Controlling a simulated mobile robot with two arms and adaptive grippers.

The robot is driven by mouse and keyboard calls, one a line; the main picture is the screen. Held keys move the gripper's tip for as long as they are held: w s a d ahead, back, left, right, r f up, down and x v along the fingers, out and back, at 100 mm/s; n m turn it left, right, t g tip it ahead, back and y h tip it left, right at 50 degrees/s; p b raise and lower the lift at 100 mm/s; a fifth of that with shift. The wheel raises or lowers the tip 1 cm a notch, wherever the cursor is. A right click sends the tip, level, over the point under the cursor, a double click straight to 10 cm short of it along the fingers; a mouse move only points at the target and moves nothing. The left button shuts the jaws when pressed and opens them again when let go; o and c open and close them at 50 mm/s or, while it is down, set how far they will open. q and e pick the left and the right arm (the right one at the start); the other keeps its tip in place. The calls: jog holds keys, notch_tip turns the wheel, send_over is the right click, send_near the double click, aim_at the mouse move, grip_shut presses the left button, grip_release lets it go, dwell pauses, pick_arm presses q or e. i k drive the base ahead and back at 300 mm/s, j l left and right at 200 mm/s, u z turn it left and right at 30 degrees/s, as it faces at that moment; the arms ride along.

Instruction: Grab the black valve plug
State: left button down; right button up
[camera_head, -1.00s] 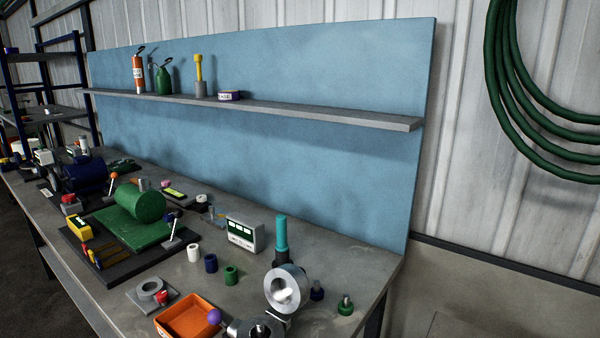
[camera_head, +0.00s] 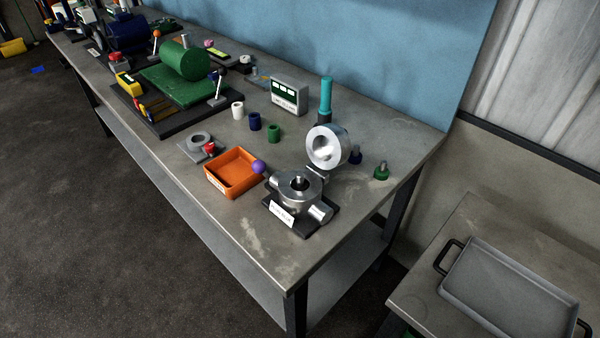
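Neither of my grippers is in view.
An orange bin (camera_head: 234,187), a teal-handled tool (camera_head: 325,97), a grey meter box (camera_head: 289,96) and white, blue and green cylinders stand on the workbench (camera_head: 240,235). Its front right corner is bare. A lower table holds a grey tray (camera_head: 508,290) at right.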

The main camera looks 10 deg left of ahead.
aim_at(299, 185)
jog(key=l+u, duration=0.1)
jog(key=u, duration=0.3)
jog(key=k+l+u, duration=0.1)
jog(key=u, duration=0.3)
jog(key=k+u, duration=0.15)
jog(key=u, duration=0.3)
jog(key=k+u, duration=0.1)
jog(key=u, duration=0.3)
jog(key=k+l, duration=0.1)
jog(key=k, duration=0.1)
